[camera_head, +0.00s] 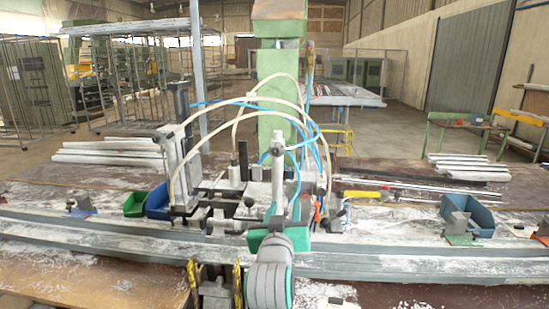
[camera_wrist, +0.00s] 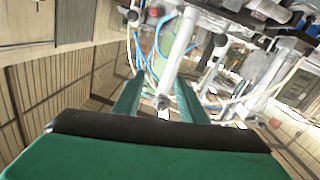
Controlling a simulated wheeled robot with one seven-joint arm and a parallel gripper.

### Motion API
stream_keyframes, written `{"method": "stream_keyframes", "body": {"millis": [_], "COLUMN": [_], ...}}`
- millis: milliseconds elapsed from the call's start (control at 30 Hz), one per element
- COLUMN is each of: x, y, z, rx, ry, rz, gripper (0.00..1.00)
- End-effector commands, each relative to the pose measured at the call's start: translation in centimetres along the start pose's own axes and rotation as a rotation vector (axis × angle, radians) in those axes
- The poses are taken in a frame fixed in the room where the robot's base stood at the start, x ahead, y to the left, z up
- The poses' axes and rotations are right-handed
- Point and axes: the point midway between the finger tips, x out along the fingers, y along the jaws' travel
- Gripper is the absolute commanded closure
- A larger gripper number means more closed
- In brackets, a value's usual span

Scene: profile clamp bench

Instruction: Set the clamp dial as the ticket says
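The clamp rig (camera_head: 233,190) stands in the middle of the bench, with grey metal parts, a pale upright post (camera_head: 277,180) and looping blue and cream hoses. I cannot pick out the dial or a readable ticket in either view. My gripper (camera_wrist: 160,88) is in front of the rig, with its two green fingers apart. In the wrist view a pale rod (camera_wrist: 178,50) of the rig shows between or beyond the fingers; I cannot tell whether they touch it. In the head view my arm and green hand hide the lower middle of the rig, and the fingertips are not clear.
Long grey profiles (camera_head: 420,265) run along the bench front. A green bin (camera_head: 135,204) and a blue bin (camera_head: 156,201) stand left of the rig; another blue bin (camera_head: 480,214) stands right, behind a grey block (camera_head: 458,223). A yellow-handled tool (camera_head: 362,194) lies behind right.

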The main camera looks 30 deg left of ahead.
Motion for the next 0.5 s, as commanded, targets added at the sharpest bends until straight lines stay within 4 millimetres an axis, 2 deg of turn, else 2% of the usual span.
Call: {"method": "stream_keyframes", "body": {"millis": [33,200,333,500], "x": [0.0,-0.3,-0.6,-0.4], "y": [-0.4,-1.3,-1.8,-1.9], "z": [-2.5,-8.1,-10.5,-11.3], "rx": [-0.006,-0.021,-0.028,-0.031], "ry": [0.015,0.028,0.033,0.032], "rz": [-0.005,-0.016,-0.021,-0.022], "gripper": [0.62,0.62,0.62,0.62]}}
